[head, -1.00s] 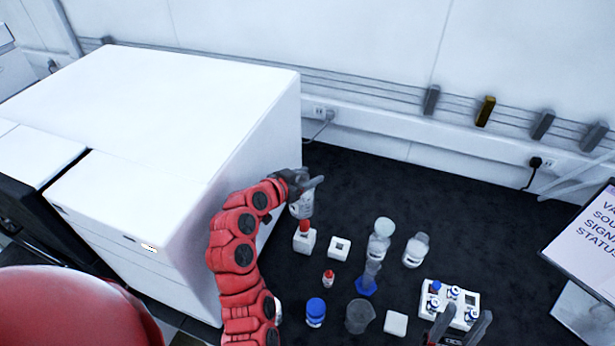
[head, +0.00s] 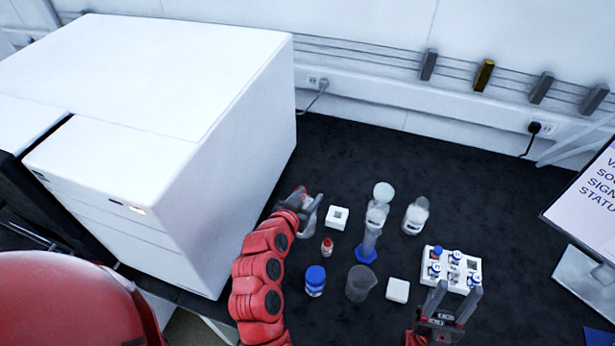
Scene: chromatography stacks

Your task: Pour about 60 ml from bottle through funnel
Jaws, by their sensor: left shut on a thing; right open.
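The funnel (head: 384,191) has a pale round mouth and sits atop a clear graduated cylinder (head: 371,235) with a blue base. A clear bottle (head: 415,218) with a pale label stands right of it. A blue-capped bottle (head: 315,281) stands nearer, left of an empty-looking beaker (head: 360,284). My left gripper (head: 309,208) is left of the cylinder, shut on a small pale thing mostly hidden by the fingers. My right gripper (head: 456,291) is open and empty in front of the vial rack (head: 474,267), fingers pointing toward it.
A white holder (head: 338,217) with a square opening, a small red-capped bottle (head: 327,247) and a white square block (head: 397,289) stand among the glassware. A large white instrument (head: 170,110) bounds the left side. A sign (head: 590,205) stands at right. The dark bench is clear toward the back.

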